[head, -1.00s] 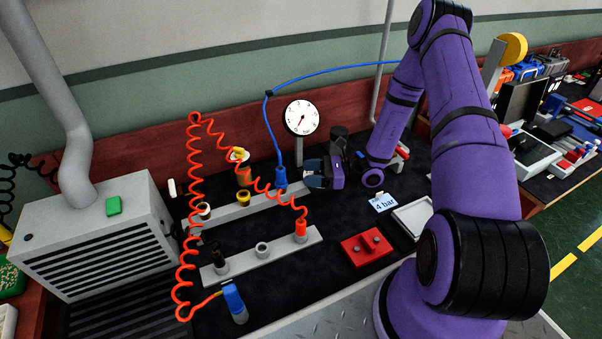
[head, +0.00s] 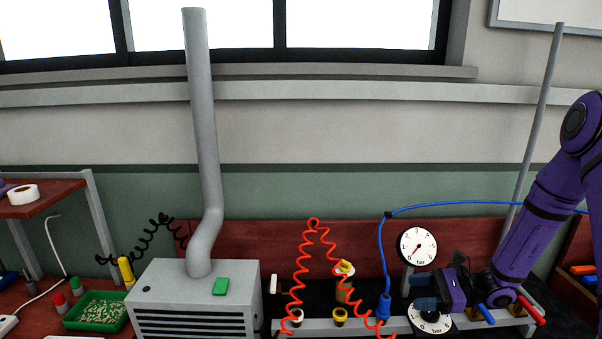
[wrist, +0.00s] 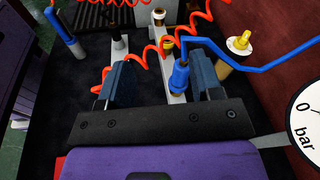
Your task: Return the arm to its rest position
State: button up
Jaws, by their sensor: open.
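My gripper (head: 426,292) is at the lower right of the head view, with its jaws apart and nothing between them. It is just right of the blue connector (head: 384,306), below the round gauge. My purple arm comes in from the right edge. In the wrist view the two dark blue fingers of my gripper (wrist: 163,82) stand wide apart. The blue connector (wrist: 180,76) with its blue hose shows beyond the fingertips, seated upright on the grey rail (wrist: 174,99) and apart from both fingers.
A bar gauge (head: 418,246) stands close behind my gripper, and a second dial (head: 431,318) is below it. A coiled red hose (head: 303,270) loops to the left. A grey vented box (head: 190,290) with a pipe stands further left. A grey pole (head: 533,130) rises near my arm.

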jog(key=s+a+r+n+g+h, duration=0.2)
jog(key=s+r+n+h, duration=0.3)
jog(key=r, duration=0.5)
jog(key=s+a+r+n+g+h, duration=0.15)
jog(key=s+r+n+h, duration=0.4)
jog(key=r, duration=0.55)
jog(key=s+d+r+n+t+h, duration=0.2)
jog(key=s+r+n+t, duration=0.1)
jog(key=s+r, duration=0.3)
jog(key=s+d+r+n+t+h, duration=0.2)
jog(key=s+r, duration=0.4)
jog(key=s, duration=0.3)
jog(key=shift+s+r+n+t+h, duration=0.15)
jog(key=shift+s+n+t+h, duration=0.1)
jog(key=shift+n+t+h, duration=0.65)
jog(key=shift+g, duration=0.35)
